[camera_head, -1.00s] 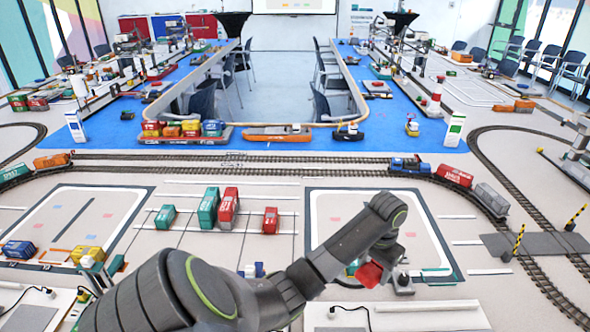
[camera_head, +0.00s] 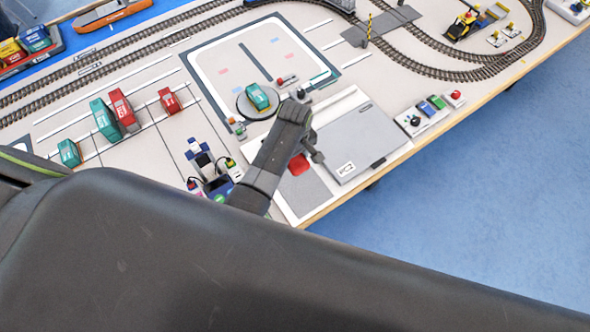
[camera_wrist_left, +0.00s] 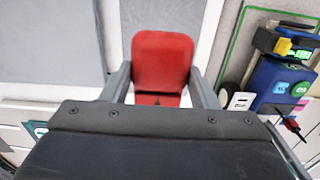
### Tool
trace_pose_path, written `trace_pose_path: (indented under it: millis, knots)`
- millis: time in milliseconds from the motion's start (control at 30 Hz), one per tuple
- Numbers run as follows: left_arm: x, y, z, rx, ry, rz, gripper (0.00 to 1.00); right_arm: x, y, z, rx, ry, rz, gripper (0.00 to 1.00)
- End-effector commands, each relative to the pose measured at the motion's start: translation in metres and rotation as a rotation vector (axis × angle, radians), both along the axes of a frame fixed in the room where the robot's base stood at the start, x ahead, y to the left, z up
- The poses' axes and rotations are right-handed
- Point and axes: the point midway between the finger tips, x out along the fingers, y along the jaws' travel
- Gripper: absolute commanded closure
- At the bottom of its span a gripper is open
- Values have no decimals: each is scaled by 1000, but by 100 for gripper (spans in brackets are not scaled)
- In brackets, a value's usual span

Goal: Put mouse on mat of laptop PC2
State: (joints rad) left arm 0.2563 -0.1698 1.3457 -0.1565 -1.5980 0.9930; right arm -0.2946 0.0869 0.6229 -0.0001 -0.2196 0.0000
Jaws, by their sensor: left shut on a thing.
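The red mouse (camera_head: 299,166) is between the fingers of my left gripper (camera_head: 306,153). In the left wrist view the red mouse (camera_wrist_left: 162,62) sits between both fingers of my left gripper (camera_wrist_left: 162,88). The grey mat (camera_head: 306,196) lies left of the closed grey laptop PC2 (camera_head: 365,138), on the same white board. The mouse appears over the mat's far part; whether it touches the mat I cannot tell. The mat (camera_wrist_left: 165,14) also shows beyond the mouse in the left wrist view, with the laptop to its left. My right gripper is not in view.
A blue device with several coloured parts (camera_wrist_left: 275,85) stands right of the gripper in the left wrist view. A teal container on a round plate (camera_head: 258,98) is beyond the mat. The table edge runs close on the near side. Small coloured controls (camera_head: 432,106) lie right of the laptop.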

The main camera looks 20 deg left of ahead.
Motion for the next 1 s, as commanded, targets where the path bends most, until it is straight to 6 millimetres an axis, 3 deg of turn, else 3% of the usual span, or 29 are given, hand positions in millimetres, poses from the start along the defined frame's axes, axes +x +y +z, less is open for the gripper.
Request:
trace_pose_path:
  millis: [200,367,667,1000]
  knots:
    - [-3,-4,-25,2,4,16,73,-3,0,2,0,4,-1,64]
    - [-3,-4,-60,1,1,16,73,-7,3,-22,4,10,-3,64]
    - [-2,-4,-66,0,0,16,73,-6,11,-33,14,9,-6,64]
    - [-3,-4,-99,-1,-1,15,73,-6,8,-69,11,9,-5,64]
